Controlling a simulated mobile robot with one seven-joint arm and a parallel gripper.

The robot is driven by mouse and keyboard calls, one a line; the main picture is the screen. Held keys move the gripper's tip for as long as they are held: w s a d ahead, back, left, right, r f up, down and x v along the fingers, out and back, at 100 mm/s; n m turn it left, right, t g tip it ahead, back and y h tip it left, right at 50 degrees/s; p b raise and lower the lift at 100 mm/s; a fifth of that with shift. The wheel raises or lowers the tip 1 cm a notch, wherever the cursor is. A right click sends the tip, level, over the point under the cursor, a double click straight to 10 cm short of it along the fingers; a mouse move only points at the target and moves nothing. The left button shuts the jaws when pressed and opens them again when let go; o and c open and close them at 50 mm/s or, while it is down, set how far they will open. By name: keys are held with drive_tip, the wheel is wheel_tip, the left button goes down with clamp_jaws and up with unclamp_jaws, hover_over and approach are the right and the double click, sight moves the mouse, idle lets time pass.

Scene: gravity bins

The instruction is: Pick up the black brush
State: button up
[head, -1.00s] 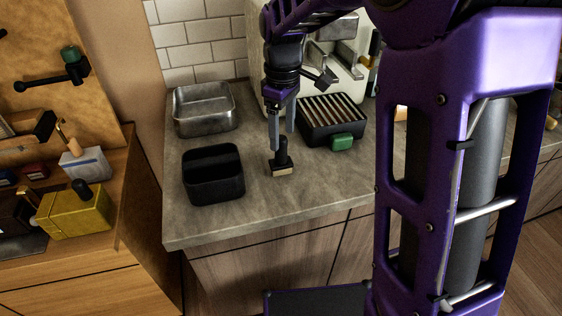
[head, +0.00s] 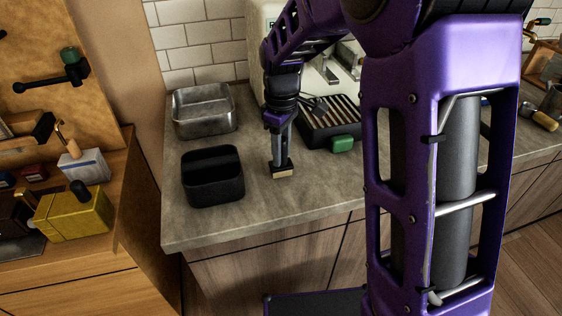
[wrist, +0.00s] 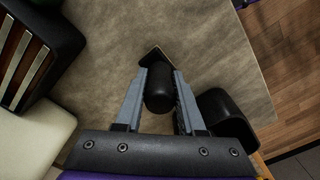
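The black brush (head: 283,174) stands upright on the grey counter (head: 240,212), its pale bristle end down. In the wrist view, its rounded black handle (wrist: 158,98) lies between the two grey fingers of my gripper (wrist: 161,76). The fingers look open, one on each side of the handle, and I see no clear grip on it. In the head view, my gripper (head: 281,156) points down over the brush and hides most of its handle.
A black bin (head: 213,188) stands left of the brush, close to the fingers. A metal tray (head: 203,125) is behind it. A slatted black box (head: 315,132) with a green part (head: 342,144) is at the right. The counter's front is clear.

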clamp_jaws()
idle(1.0)
